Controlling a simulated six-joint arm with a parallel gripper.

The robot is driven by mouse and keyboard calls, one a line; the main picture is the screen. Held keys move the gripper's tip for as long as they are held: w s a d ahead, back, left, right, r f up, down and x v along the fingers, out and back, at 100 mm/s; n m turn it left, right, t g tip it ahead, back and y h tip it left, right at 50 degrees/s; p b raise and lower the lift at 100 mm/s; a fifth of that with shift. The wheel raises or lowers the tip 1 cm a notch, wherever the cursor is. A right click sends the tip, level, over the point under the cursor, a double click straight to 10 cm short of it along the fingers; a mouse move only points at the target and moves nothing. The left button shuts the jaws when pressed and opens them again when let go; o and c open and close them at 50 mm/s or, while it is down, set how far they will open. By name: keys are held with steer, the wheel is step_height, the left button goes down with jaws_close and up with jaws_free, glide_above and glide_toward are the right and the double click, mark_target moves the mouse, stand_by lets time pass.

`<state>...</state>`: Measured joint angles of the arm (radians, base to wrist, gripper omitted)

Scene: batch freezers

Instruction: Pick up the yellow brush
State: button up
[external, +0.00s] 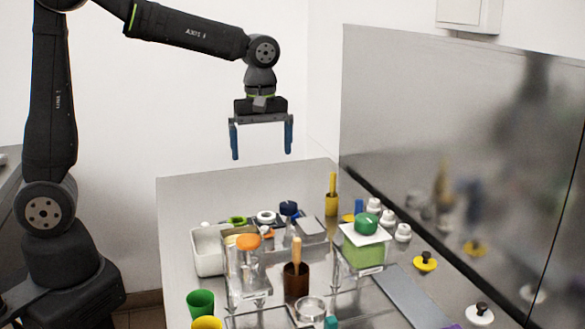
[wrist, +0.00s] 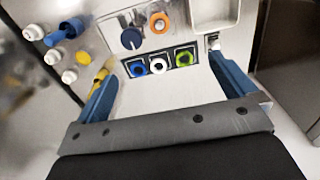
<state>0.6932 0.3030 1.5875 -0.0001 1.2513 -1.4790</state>
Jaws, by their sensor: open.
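The yellow brush (external: 332,196) stands upright at the back of the steel table, with a thin handle above a wider yellow lower part. In the wrist view a yellow piece that looks like the brush (wrist: 99,79) shows just left of the left finger, partly hidden by it. My gripper (external: 261,155) hangs above the table, fingers down, to the left of the brush and higher than it. The gripper (wrist: 164,66) is open and empty, with its blue fingers wide apart. It touches nothing.
White knobs (external: 388,217) and a green-lidded container (external: 362,243) stand right and front of the brush. A brown cup (external: 296,283) holds a wooden-handled tool. A white bin (external: 208,252) is at left. A steel wall panel (external: 450,130) rises behind.

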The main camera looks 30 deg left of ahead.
steer(key=c, duration=1.3)
steer(key=shift+w, duration=0.1)
steer(key=n+h, duration=0.2)
steer(key=n, duration=0.7)
glide_above(335, 192)
steer(key=a, duration=0.2)
step_height(335, 192, down, 12)
steer(key=r, duration=0.1)
steer(key=shift+w+d+f, duration=0.1)
steer(key=shift+d+f, duration=0.2)
steer(key=shift+f, duration=0.6)
steer(key=shift+w+d+f, duration=0.1)
steer(key=shift+d+f, duration=0.15)
steer(key=shift+f, duration=0.7)
steer(key=shift+w+d+f, duration=0.1)
steer(key=shift+d+f, duration=0.2)
steer(key=shift+f, duration=0.6)
